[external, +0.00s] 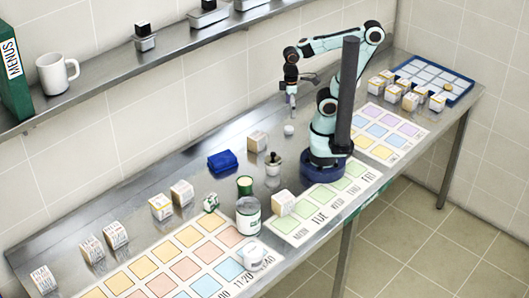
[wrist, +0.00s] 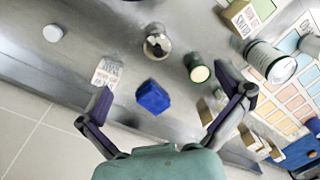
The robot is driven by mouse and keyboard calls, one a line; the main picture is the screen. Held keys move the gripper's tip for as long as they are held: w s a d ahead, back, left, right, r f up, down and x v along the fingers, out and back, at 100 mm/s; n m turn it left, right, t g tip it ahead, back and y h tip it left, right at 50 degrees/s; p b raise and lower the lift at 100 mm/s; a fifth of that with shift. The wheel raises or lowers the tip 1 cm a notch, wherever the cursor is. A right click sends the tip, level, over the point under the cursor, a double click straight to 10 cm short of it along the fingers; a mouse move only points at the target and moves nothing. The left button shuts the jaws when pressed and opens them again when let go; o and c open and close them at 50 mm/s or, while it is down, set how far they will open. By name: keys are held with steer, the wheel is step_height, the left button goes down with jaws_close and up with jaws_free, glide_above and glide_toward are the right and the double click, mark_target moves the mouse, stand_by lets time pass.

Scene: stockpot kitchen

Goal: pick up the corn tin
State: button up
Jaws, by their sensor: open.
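No tin in either view has a label I can read as corn. A green can with a pale top (wrist: 198,69) stands on the counter in the wrist view; in the external view a green can (external: 245,186) shows behind a jar. A small white cylinder (external: 289,130) stands near my gripper (external: 292,112), which is raised above the counter. In the wrist view my gripper (wrist: 168,103) is open, with nothing between its fingers.
A wall shelf (external: 130,68) runs along the back. Bare steel lies around the cloth.

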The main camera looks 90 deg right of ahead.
steer(key=w+r+m+t, duration=0.4)
steer(key=w+m, duration=0.2)
steer(key=w, duration=0.5)
steer(key=w+a, duration=0.4)
steer(key=w, duration=0.2)
steer(key=n, duration=0.3)
glide_above(249, 205)
steer(key=w+d, duration=0.5)
steer(key=w, duration=0.1)
step_height(249, 205, down, 12)
steer(key=s+a+f, duration=0.1)
steer(key=s, duration=0.1)
steer(key=s+a+f+n+g, duration=0.1)
steer(key=s+a+f, duration=0.1)
steer(key=s+a+f+n+g, duration=0.1)
steer(key=s+f, duration=0.1)
steer(key=shift+s+a+f+h, duration=0.15)
steer(key=shift+a+f+h, duration=0.05)
steer(key=shift+a+h, duration=0.2)
steer(key=shift+f, duration=0.35)
steer(key=f, duration=0.3)
steer(key=w+f, duration=0.1)
steer(key=f, duration=0.1)
steer(key=shift+f, duration=0.3)
